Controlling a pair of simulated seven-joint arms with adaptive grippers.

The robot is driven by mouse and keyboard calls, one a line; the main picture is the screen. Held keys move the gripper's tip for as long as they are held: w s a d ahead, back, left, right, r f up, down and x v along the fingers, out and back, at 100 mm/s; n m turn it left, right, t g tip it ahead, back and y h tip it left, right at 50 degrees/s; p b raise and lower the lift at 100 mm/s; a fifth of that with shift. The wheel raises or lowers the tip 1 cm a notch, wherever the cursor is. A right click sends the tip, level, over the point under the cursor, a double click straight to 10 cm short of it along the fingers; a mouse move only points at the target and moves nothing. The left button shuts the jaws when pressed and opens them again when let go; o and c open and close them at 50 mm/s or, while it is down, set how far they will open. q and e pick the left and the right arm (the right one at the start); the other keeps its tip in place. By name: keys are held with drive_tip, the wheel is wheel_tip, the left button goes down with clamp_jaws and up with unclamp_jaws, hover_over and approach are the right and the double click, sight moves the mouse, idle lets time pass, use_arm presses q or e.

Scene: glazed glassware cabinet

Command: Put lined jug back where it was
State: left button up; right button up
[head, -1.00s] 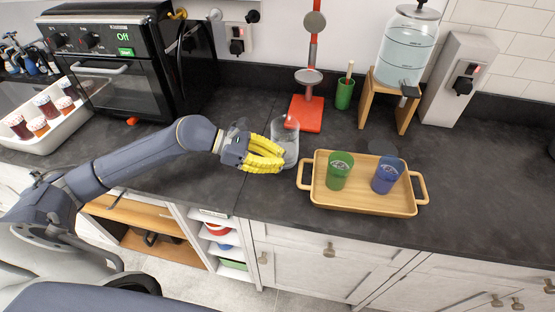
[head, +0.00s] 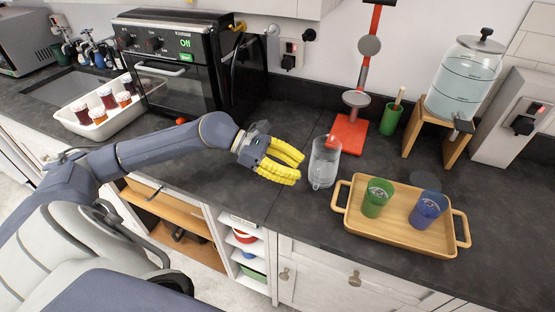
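The clear glass jug (head: 324,162) stands upright on the dark worktop, just left of the wooden tray. Any lines on it are too faint to make out. My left gripper (head: 301,169), with yellow fingers, is just left of the jug. Its fingers are spread with a gap between them, and it holds nothing. A narrow strip of worktop shows between the fingertips and the jug. My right gripper is not in view.
The wooden tray (head: 392,233) holds a green cup (head: 376,197) and a blue cup (head: 428,210). A red stand (head: 348,134), a green pot (head: 391,119) and a water dispenser (head: 463,78) stand behind. A black oven (head: 175,75) and a white bin of jars (head: 118,127) are at left.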

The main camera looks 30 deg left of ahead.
use_arm(q)
drive_tip(key=shift+v, duration=2.95)
